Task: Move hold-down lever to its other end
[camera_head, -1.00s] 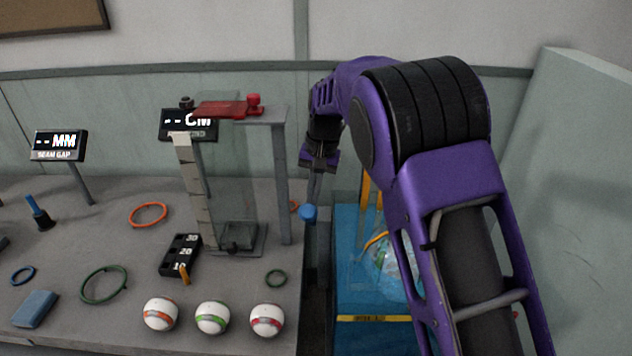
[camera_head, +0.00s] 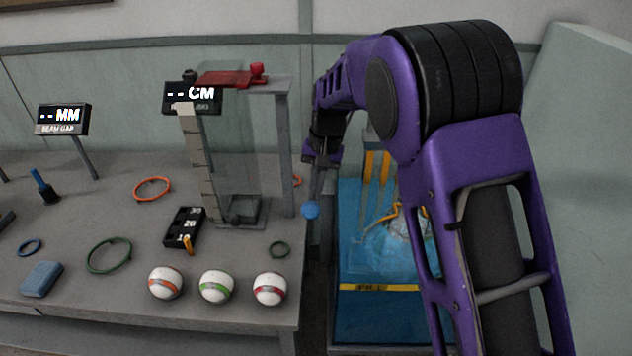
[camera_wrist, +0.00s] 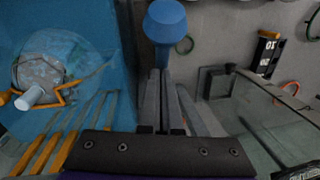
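A lever with a blue ball knob (camera_head: 311,210), which I take for the hold-down lever, stands at the gap between the grey bench and the blue tank (camera_head: 375,328). The knob also shows at the top middle of the wrist view (camera_wrist: 165,22). My gripper (camera_head: 317,188) points down to it from behind. In the wrist view its two grey fingers (camera_wrist: 163,85) are close together, with their tips at the narrow stem just below the knob. They appear shut on it; the stem between them is mostly hidden. A globe-like ball (camera_head: 408,222) is in the tank, partly behind my arm.
Three white striped balls (camera_head: 217,287) lie along the bench front. Rings, a blue block (camera_head: 41,279) and displays stand farther left. A pale wall panel (camera_head: 585,190) is at right.

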